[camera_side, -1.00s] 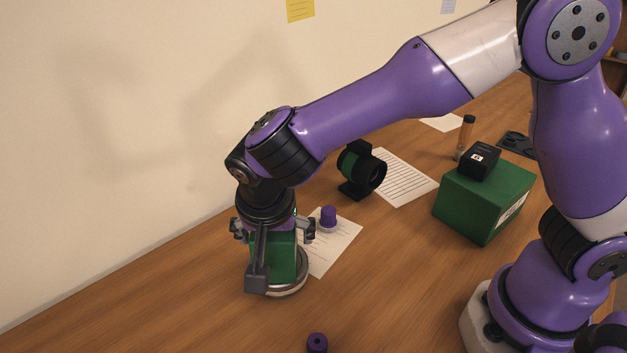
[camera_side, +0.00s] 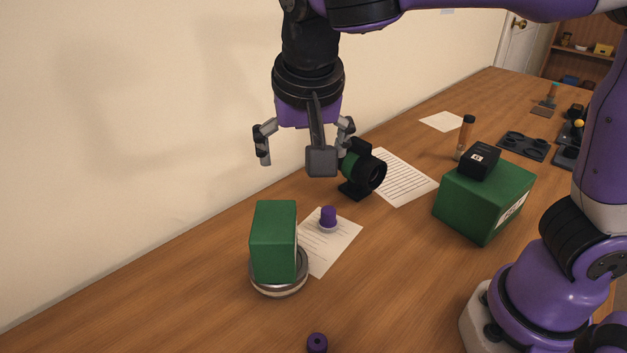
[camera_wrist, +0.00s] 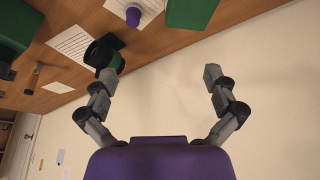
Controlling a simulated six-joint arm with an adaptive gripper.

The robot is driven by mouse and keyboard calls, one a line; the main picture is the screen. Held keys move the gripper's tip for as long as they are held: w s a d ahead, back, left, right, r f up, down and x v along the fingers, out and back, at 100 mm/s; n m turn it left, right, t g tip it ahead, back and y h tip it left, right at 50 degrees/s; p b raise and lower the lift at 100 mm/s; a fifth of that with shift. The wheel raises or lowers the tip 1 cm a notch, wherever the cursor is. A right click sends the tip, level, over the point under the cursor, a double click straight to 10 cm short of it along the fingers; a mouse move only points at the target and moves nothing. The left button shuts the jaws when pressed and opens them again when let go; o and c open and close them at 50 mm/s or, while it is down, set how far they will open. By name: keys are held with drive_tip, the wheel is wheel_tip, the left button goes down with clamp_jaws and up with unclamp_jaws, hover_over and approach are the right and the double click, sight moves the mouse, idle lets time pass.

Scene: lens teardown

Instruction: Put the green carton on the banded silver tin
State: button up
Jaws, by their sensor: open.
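The green carton (camera_side: 273,240) stands upright on the banded silver tin (camera_side: 279,287) at the left of the table in the side view. The tin shows only as a round rim under the carton. In the wrist view the carton (camera_wrist: 190,12) is cut off by the top edge. My gripper (camera_side: 305,147) is open and empty, above the carton and apart from it. Its two fingers are spread wide in the wrist view (camera_wrist: 158,80), with only the wall between them.
A purple-topped piece (camera_side: 328,218) stands on a paper sheet (camera_side: 335,245) just right of the tin. A black lens mount (camera_side: 361,170) stands behind. A large green box (camera_side: 484,203) carries a small black box (camera_side: 479,161). A purple ring (camera_side: 317,343) lies at the front.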

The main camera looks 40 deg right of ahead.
drive_tip(key=s+d+f+n+t+y, duration=0.2)
drive_tip(key=s+d+n, duration=0.4)
drive_tip(key=s+d, duration=0.4)
drive_tip(key=shift+d+f+n+y, duration=0.3)
drive_tip(key=shift+d+f+n, duration=0.1)
drive_tip(key=shift+d, duration=0.15)
